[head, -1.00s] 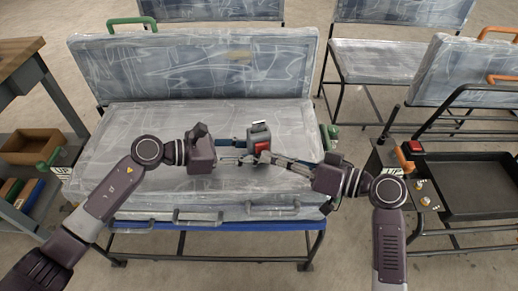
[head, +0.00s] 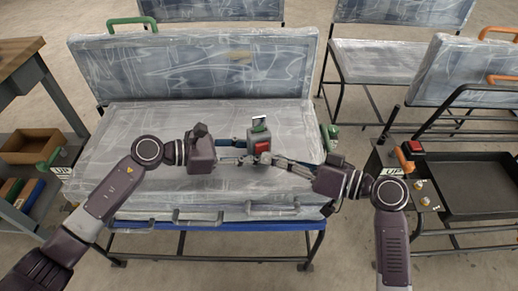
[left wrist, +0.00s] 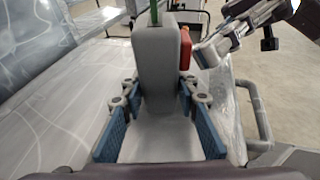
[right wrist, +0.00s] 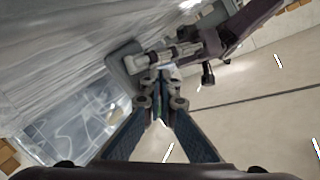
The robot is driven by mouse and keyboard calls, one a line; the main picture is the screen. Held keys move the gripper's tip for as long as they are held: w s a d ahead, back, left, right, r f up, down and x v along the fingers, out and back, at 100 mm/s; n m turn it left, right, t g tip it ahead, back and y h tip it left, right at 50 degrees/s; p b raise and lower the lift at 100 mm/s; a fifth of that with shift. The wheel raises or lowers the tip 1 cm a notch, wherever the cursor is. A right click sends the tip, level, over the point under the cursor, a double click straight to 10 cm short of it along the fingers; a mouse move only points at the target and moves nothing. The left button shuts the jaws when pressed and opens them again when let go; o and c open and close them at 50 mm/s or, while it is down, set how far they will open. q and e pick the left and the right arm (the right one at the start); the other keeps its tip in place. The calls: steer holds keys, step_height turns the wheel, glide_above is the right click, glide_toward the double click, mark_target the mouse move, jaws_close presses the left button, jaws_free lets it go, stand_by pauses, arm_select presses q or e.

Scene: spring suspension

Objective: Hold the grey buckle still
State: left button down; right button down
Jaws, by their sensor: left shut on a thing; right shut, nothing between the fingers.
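The grey buckle (head: 258,139) stands upright on the plastic-covered seat, with a red button (head: 262,147) on its front. A green piece with a pale tag (head: 259,122) sticks up from its top. My left gripper (head: 243,152) is shut on the buckle from the left. In the left wrist view the buckle (left wrist: 155,80) stands between its blue-padded fingers. My right gripper (head: 273,158) is shut and empty, its tips close to the red button. Whether they touch it I cannot tell. In the right wrist view its closed fingertips (right wrist: 162,78) are beside my left gripper's fingers.
The seat (head: 130,125) is wrapped in clear plastic, its backrest (head: 190,65) behind. Grey handles (head: 197,216) run along its front edge. A black tray (head: 480,190) is at right, and a wooden bench with bins (head: 28,143) is at left.

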steer(key=s+d, duration=0.1)
steer(key=s, duration=0.4)
steer(key=shift+s+d, duration=0.4)
stand_by(2.1)
arm_select(q)
steer(key=c, duration=1.4)
jaws_free()
